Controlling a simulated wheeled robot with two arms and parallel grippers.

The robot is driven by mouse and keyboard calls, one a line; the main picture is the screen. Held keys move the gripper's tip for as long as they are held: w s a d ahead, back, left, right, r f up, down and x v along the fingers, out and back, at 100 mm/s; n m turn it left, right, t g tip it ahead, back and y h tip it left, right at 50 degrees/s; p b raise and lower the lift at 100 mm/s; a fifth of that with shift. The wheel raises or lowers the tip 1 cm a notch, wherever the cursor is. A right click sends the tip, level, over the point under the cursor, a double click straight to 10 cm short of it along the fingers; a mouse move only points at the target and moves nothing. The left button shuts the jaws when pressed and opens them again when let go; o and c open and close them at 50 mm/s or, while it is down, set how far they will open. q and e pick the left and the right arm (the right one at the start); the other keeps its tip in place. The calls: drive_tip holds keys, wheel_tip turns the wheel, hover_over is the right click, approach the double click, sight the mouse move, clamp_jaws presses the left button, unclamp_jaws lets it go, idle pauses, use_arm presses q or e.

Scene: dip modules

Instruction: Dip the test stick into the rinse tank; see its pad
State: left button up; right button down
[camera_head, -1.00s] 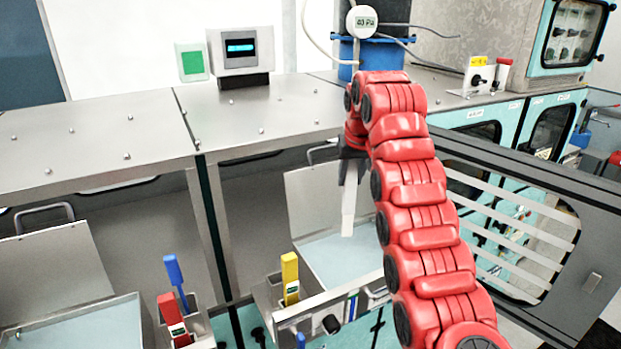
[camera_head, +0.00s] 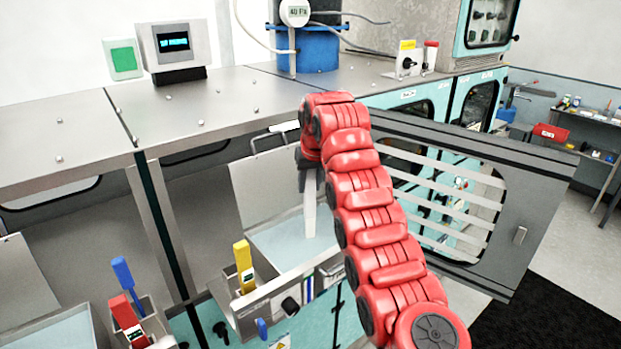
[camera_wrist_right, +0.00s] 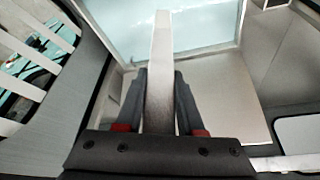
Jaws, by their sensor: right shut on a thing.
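My right gripper (camera_head: 309,172) is shut on a pale test stick (camera_head: 310,212), which points down over a tank of light blue liquid (camera_head: 272,240) in the head view. In the right wrist view, the stick (camera_wrist_right: 160,75) extends from between the dark fingers of the gripper (camera_wrist_right: 160,105) toward the liquid (camera_wrist_right: 206,24). I cannot tell whether the stick's tip touches the liquid. No coloured pad shows on the visible face of the stick. No label that names the tank is readable. My left gripper is not in view.
A second tank (camera_head: 62,335) is at the lower left. Holders with a yellow-handled tool (camera_head: 243,262), a red one (camera_head: 128,318) and a blue one (camera_head: 123,272) stand in front. A grey panel with a slatted window (camera_head: 545,190) is right of my arm. A steel counter (camera_head: 200,105) runs behind.

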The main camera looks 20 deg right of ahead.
sight(311, 203)
wheel_tip(311, 203, down, 4)
drive_tip(key=shift+w+r+b, duration=0.15)
drive_tip(key=shift+r+b, duration=0.05)
drive_tip(key=shift+b, duration=0.6)
drive_tip(key=shift+f+b, duration=1.25)
drive_tip(key=shift+f, duration=1.05)
drive_tip(key=shift+r, duration=0.15)
